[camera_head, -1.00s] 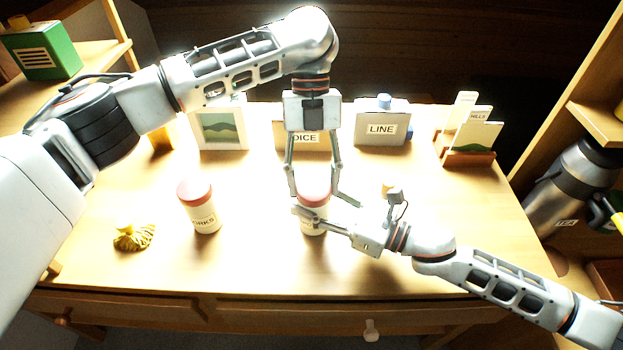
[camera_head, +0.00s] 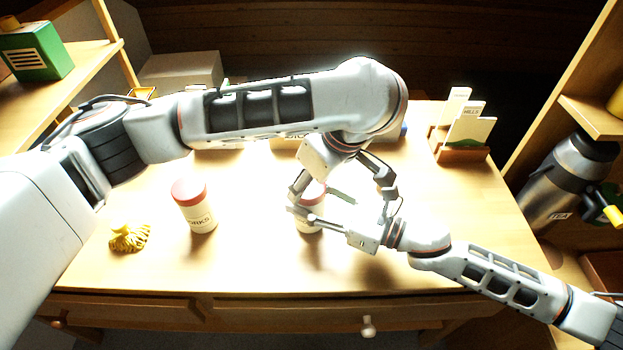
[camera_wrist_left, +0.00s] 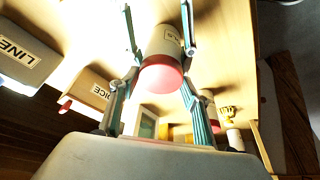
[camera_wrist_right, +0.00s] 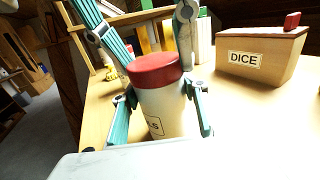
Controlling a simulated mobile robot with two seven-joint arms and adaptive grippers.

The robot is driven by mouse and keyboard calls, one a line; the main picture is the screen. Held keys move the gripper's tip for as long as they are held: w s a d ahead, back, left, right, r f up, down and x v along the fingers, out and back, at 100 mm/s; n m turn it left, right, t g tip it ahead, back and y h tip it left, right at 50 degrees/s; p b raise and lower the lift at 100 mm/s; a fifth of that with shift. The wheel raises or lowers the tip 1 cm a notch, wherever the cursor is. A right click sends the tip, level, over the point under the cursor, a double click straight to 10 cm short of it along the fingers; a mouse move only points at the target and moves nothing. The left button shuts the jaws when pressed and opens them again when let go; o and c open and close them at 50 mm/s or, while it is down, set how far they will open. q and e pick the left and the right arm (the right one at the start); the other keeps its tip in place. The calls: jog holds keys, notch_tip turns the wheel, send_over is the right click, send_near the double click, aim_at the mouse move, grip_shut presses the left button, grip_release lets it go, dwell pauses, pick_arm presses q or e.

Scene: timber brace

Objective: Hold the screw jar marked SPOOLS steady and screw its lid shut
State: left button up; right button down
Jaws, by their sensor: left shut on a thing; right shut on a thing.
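The screw jar (camera_head: 309,222) is cream with a red lid (camera_wrist_right: 153,68) on top, and stands upright on the desk. Only the end of its label, an S, shows clearly in the right wrist view. My left gripper (camera_head: 318,194) reaches down from above, its fingers on either side of the lid, shut on it. In the left wrist view the lid (camera_wrist_left: 162,78) sits between the teal fingers. My right gripper (camera_wrist_right: 160,115) comes from the right and is shut on the jar's body below the lid. The lid's seating is hard to judge.
A similar red-lidded jar (camera_head: 195,207), its label ending in ORKS, stands to the left, beside a yellow tasselled thing (camera_head: 129,238). A DICE box (camera_wrist_right: 260,58) and a LINE box (camera_wrist_left: 22,60) stand behind. A card holder (camera_head: 462,150) is back right. The front desk is clear.

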pick_arm(q)
jog(key=shift+m+t+h, duration=0.3)
jog(key=shift+m, duration=0.9)
jog(key=o, duration=0.9)
jog(key=shift+r, duration=2.25)
jog(key=shift+c, duration=0.5)
